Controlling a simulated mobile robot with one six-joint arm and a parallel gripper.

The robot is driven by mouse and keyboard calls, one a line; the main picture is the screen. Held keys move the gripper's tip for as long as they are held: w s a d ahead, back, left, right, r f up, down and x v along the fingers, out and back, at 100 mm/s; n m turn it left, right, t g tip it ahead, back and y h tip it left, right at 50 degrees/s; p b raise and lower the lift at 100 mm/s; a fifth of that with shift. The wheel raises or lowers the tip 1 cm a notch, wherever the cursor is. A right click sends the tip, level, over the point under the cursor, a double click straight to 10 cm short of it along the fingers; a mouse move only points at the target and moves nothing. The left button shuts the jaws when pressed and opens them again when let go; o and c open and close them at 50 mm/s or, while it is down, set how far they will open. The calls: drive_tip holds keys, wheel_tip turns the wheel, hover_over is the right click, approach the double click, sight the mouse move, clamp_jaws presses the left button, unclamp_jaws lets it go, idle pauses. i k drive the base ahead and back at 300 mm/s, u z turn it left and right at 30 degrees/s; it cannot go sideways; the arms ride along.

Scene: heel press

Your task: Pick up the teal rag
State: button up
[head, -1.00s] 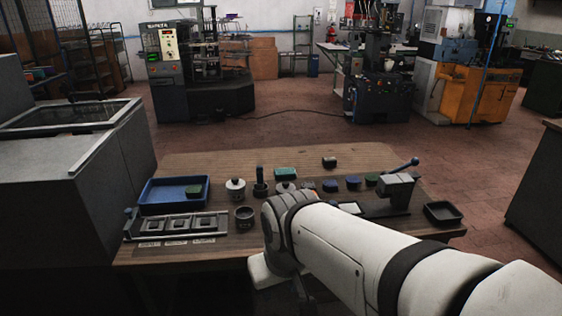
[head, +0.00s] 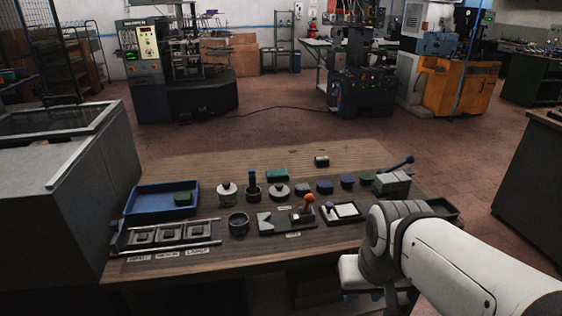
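The teal rag (head: 277,175) looks like a small folded teal block. It lies flat on the wooden table (head: 180,264), behind the middle of the row of small parts, and nothing covers it. My arm enters from the lower right, and its wrist end hangs by the table's front right edge, well to the right of the rag and nearer to me. My gripper's fingers do not show. Nothing is seen touching the rag.
A blue tray (head: 146,207) holding a green block (head: 183,199) is at left. In front of the rag stand a lidded pot (head: 227,193), an upright dark tool (head: 253,186) and another lidded pot (head: 278,191). An orange-knobbed fixture (head: 285,221) is nearer.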

sight(282, 174)
drive_tip(key=u, duration=0.05)
drive_tip(key=i, duration=1)
drive_tip(key=z, duration=0.05)
